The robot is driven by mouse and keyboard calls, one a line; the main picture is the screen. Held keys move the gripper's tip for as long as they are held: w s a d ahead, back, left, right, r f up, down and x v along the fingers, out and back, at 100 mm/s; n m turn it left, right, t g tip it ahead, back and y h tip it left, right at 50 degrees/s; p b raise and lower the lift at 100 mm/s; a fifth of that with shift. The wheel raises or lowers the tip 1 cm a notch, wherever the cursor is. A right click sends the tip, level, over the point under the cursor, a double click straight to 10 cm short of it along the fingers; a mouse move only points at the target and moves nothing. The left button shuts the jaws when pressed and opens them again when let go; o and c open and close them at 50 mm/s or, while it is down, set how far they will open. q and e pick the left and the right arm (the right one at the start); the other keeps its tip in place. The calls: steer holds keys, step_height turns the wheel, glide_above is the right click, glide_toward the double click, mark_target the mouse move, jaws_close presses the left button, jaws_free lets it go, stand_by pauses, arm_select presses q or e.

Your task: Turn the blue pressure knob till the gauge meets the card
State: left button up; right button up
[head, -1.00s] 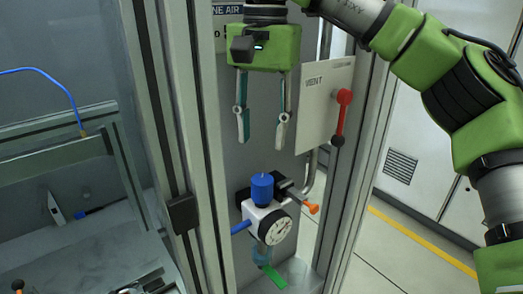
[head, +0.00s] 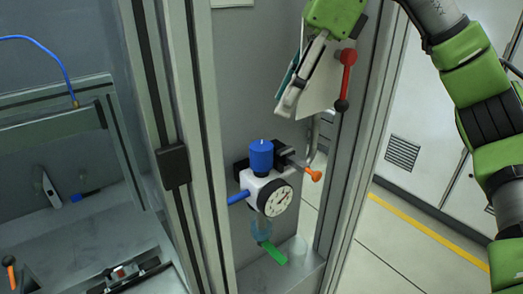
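The blue knob (head: 261,156) stands upright on top of a pale regulator body, with no gripper touching it. The round white gauge (head: 274,198) faces me on the body's front; its reading is too small to tell. My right gripper (head: 287,104) is above and slightly right of the knob, tilted with its fingers down and to the left. The fingers overlap in this view, but the far teal-padded one shows apart from the near pale one, with nothing seen between. I cannot make out a card beside the gauge. My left gripper is not in view.
A red lever with a black ball end (head: 345,80) is close to my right gripper, by a pale plate (head: 322,95) partly hidden behind it. An orange-tipped handle (head: 314,175) sticks out right of the knob. A green tag (head: 274,253) hangs below the gauge. Upright frame posts (head: 207,150) stand left.

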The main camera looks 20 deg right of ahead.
mark_target(263, 145)
steer(key=x, duration=1.1)
steer(key=shift+w+a+f+p, duration=0.1)
steer(key=shift+a+f+p, duration=0.05)
steer(key=shift+f+p, duration=0.2)
steer(key=shift+r, duration=0.1)
steer(key=c, duration=0.8)
